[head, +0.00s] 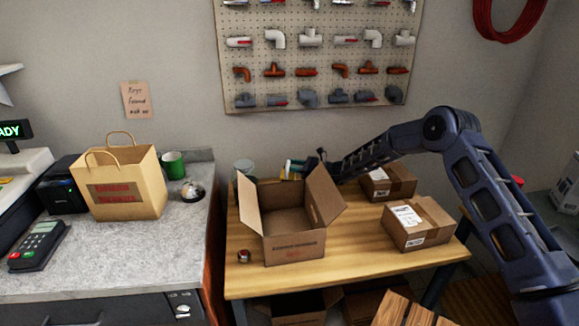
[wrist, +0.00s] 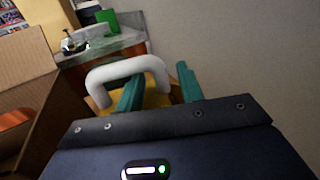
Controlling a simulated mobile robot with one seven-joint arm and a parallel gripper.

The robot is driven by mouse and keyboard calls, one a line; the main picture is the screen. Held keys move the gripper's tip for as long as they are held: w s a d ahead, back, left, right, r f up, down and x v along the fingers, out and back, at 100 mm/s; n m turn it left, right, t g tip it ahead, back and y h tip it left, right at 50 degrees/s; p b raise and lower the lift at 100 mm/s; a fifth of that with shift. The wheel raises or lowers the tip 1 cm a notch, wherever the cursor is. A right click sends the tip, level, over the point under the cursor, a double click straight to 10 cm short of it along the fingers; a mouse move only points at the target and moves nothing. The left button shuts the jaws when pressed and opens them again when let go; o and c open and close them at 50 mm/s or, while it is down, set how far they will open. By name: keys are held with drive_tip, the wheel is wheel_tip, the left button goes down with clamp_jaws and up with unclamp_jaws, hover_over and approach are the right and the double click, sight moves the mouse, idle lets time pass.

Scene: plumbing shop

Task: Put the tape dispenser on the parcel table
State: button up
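The parcel table (head: 340,272) is a wooden table bearing cardboard boxes. My gripper (head: 293,168) is low over its back edge, behind the open box, which partly hides it. In the wrist view, its two teal fingers (wrist: 160,88) stand apart. A thick white arch-shaped thing (wrist: 127,68) lies at the fingers, with its right leg between them and yellow below. It may be part of the tape dispenser, but I cannot tell for sure. I cannot see whether the fingers touch it. No tape dispenser is clearly recognisable in the head view.
An open cardboard box (head: 293,247) stands in front of my gripper. A glass jar (head: 243,168) and a small red-topped item (head: 244,256) are at the left. The grey counter (head: 120,245) adjoins the table. The table's front strip is clear.

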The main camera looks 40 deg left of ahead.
drive_tip(key=v, duration=1)
drive_tip(key=shift+d, duration=0.35)
drive_tip(key=shift+w+r, duration=0.1)
drive_tip(key=w+d+r+n+h, duration=0.2)
drive_tip(key=d+r+n+h, duration=0.4)
drive_tip(key=d+r, duration=1.1)
drive_tip(key=s+d+r+n+t+h, duration=0.15)
drive_tip(key=d+r, duration=0.25)
drive_tip(key=d, duration=0.7)
drive_tip(key=s+d+r+n+t+h, duration=0.1)
drive_tip(key=s+d+r+n+t, duration=0.2)
drive_tip(key=d, duration=0.8)
drive_tip(key=s+d+r+n+t+h, duration=0.1)
drive_tip(key=s+d+t+h, duration=0.1)
drive_tip(key=s+d, duration=0.5)
drive_tip(key=s+d+r+n+t+h, duration=0.1)
drive_tip(key=s+d, duration=0.5)
drive_tip(key=d, duration=1.3)
drive_tip(key=s+d+r+n+t+h, duration=0.1)
drive_tip(key=s+d+h, duration=0.4)
drive_tip(key=d, duration=0.8)
drive_tip(key=s+r+t, duration=0.1)
drive_tip(key=s+r, duration=0.1)
drive_tip(key=shift+s+d+t+h, duration=0.25)
drive_tip(key=shift+s+t+h, duration=0.05)
drive_tip(key=shift+t+h, duration=0.05)
